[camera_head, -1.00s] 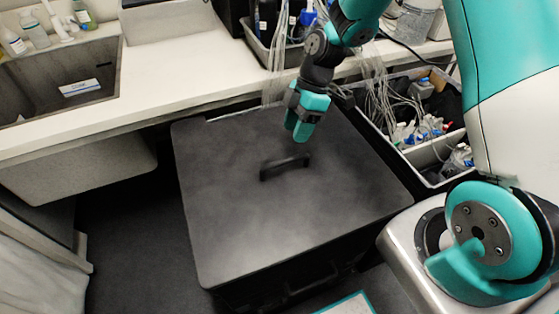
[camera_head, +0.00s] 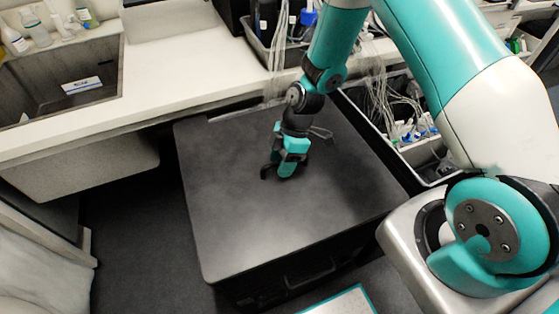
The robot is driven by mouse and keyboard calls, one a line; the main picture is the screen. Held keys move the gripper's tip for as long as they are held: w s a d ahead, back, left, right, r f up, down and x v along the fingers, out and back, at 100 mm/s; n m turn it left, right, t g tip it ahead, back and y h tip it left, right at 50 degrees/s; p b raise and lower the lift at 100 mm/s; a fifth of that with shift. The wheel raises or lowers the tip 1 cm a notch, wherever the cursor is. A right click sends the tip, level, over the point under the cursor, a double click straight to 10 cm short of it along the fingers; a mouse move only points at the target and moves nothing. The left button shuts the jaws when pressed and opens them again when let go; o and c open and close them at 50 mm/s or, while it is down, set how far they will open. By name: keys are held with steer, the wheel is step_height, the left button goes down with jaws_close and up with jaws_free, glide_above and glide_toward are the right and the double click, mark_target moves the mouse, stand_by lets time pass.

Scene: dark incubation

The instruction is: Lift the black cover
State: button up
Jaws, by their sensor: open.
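The black cover (camera_head: 250,220) is a flat, dark square lid lying on top of a black box in the middle of the view. A small black handle (camera_head: 266,172) stands near its centre, mostly hidden behind my gripper.
A bin of cables and bottles (camera_head: 415,150) stands right of the cover. A white counter (camera_head: 180,75) with a sink (camera_head: 60,85) runs along the back. A white panel with a teal edge (camera_head: 345,303) lies at the front. Dark floor is free at left.

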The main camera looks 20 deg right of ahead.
steer(key=shift+f, duration=0.25)
stand_by(0.3)
steer(key=shift+c, duration=0.2)
jaws_close()
